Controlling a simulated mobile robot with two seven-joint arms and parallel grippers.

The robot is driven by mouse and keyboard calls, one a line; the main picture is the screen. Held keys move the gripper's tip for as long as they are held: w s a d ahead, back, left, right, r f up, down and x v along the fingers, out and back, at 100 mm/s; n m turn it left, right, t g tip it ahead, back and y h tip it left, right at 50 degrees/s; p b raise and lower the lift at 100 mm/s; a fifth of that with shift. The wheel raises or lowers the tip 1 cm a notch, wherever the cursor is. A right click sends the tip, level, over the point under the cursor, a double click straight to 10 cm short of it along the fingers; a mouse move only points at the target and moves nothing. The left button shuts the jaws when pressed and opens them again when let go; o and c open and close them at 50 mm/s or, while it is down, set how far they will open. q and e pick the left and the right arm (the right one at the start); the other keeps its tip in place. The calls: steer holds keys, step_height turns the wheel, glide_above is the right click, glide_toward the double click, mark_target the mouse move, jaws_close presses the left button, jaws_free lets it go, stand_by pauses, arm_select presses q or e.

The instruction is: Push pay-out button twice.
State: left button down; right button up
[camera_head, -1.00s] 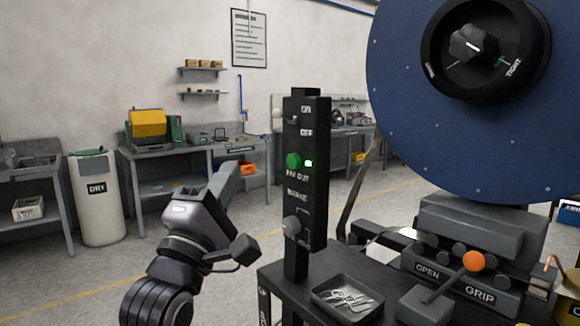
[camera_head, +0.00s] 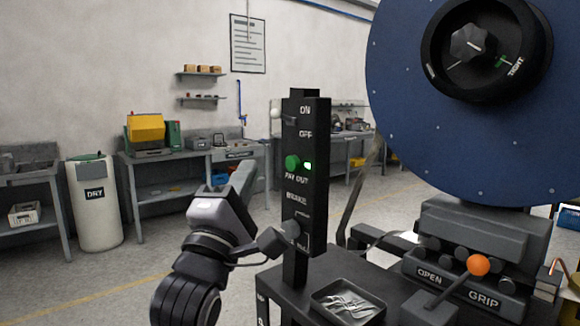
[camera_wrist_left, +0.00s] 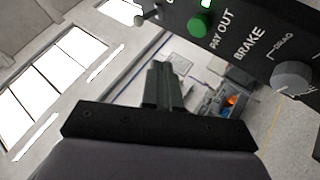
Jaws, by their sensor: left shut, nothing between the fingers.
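The green pay-out button (camera_head: 293,162) sits on the black control panel (camera_head: 304,190), level with a lit green lamp (camera_head: 308,165) and above the "PAY OUT" label. The button also shows in the left wrist view (camera_wrist_left: 201,24), at the top. My left gripper (camera_head: 244,174) is shut and empty, pointing up to the left of the panel. In the left wrist view the closed fingers (camera_wrist_left: 162,85) are below and left of the button. My right gripper is not seen.
An on/off switch (camera_head: 290,120) is above the button and a brake knob (camera_head: 290,230) below it. A metal tray (camera_head: 345,301) of small parts lies at the panel's foot. A large blue reel (camera_head: 430,130) stands to the right. Workbenches line the back wall.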

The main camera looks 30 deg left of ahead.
arm_select(q)
steer(key=shift+w+d, duration=0.3)
steer(key=shift+w, duration=0.4)
steer(key=shift+w+d, duration=0.25)
steer(key=shift+w, duration=0.4)
steer(key=shift+w+d, duration=0.3)
steer(key=shift+w, duration=0.4)
steer(key=shift+w, duration=0.15)
stand_by(0.4)
steer(key=shift+w+d, duration=0.2)
steer(key=shift+w, duration=0.05)
steer(key=shift+w+d, duration=0.15)
steer(key=shift+w, duration=0.3)
stand_by(0.7)
steer(key=shift+s, duration=0.15)
steer(key=shift+s+a, duration=0.3)
steer(key=shift+s, duration=0.4)
steer(key=s, duration=0.1)
steer(key=s+a, duration=0.1)
steer(key=s, duration=0.1)
steer(key=s+a+p, duration=0.1)
steer(key=shift+s, duration=0.3)
